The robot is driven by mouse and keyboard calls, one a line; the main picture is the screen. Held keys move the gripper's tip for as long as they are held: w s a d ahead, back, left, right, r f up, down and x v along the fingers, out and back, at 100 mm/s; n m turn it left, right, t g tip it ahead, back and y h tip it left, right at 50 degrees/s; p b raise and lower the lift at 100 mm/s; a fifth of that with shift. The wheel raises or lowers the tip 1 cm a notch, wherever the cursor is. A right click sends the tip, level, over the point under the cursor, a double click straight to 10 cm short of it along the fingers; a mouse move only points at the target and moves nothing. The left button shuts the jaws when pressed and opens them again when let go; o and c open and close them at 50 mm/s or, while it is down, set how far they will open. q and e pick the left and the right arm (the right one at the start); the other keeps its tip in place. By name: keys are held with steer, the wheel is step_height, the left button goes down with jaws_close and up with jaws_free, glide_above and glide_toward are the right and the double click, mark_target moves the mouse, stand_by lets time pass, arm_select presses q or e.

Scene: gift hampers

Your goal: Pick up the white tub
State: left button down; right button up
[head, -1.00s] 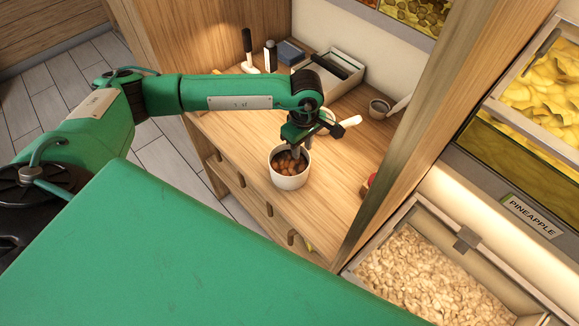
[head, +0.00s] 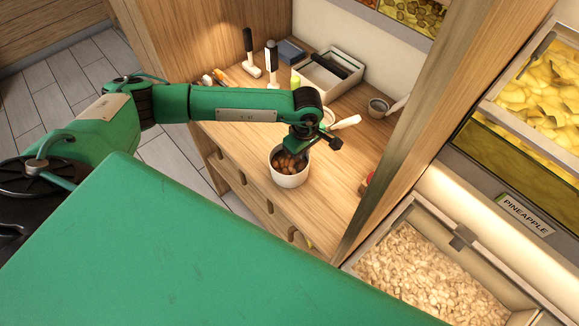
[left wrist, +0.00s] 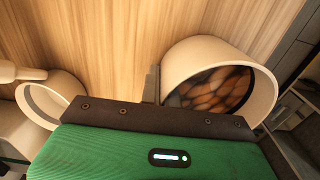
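The white tub (head: 290,181), filled with brown nuts, stands upright on the wooden counter in the head view. My right gripper is not in view.
A white bowl (head: 328,117) with a pale-handled utensil (head: 345,122) stands just behind the tub. A wooden post (head: 425,120) borders the counter on the right.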

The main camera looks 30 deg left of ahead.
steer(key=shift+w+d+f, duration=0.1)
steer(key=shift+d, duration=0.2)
